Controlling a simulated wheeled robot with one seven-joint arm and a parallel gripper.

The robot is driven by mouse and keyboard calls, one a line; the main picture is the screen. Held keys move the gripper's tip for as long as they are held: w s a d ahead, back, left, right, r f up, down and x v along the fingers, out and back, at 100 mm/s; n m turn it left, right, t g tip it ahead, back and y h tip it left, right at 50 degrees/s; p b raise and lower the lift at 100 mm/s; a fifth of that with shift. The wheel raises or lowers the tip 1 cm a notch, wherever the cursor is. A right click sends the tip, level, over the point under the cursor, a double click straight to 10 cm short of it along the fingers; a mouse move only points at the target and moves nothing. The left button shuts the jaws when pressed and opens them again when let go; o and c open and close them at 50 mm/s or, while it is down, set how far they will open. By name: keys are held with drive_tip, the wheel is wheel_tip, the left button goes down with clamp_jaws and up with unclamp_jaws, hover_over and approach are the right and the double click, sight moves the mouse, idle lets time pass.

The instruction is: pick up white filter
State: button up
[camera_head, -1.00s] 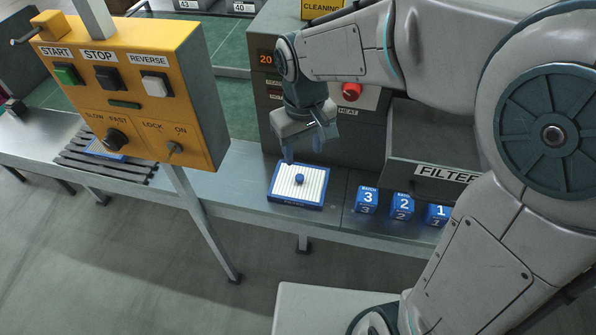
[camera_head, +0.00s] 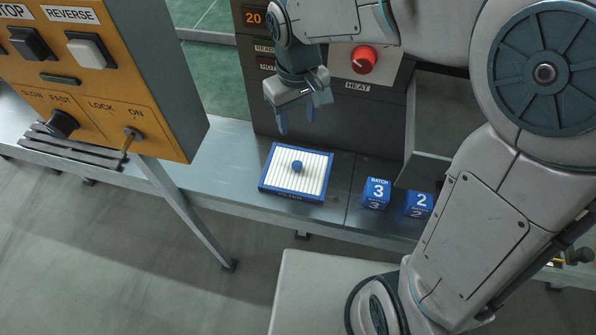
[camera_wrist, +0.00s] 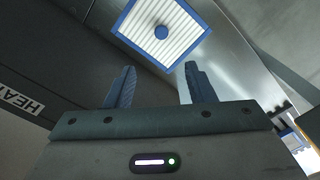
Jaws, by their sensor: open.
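The white filter (camera_head: 310,177) is a square pleated panel with a blue frame and a round blue knob (camera_head: 297,166) at its middle. It lies flat on the metal bench in the head view. In the wrist view the filter (camera_wrist: 188,28) shows at the top, beyond the fingertips. My gripper (camera_head: 296,122) is open and empty, with its fingers pointing down. It is above the bench behind the filter, apart from it. In the wrist view my gripper's two blue fingers (camera_wrist: 158,72) are spread apart with nothing between them.
Blue batch blocks (camera_head: 376,193) stand to the right of the filter. A dark heater cabinet (camera_head: 330,110) with a red knob (camera_head: 364,59) rises behind. A yellow control box (camera_head: 95,120) stands at the left.

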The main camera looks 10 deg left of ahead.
drive_tip(key=f, duration=0.2)
drive_tip(key=b, duration=0.2)
hover_over(297, 164)
drive_tip(key=f, duration=0.8)
drive_tip(key=shift+w+f, duration=0.1)
drive_tip(key=shift+w, duration=0.2)
drive_tip(key=f, duration=0.4)
drive_tip(key=shift+s+f, duration=0.1)
drive_tip(key=shift+s, duration=0.3)
drive_tip(key=shift+f, duration=0.5)
clamp_jaws()
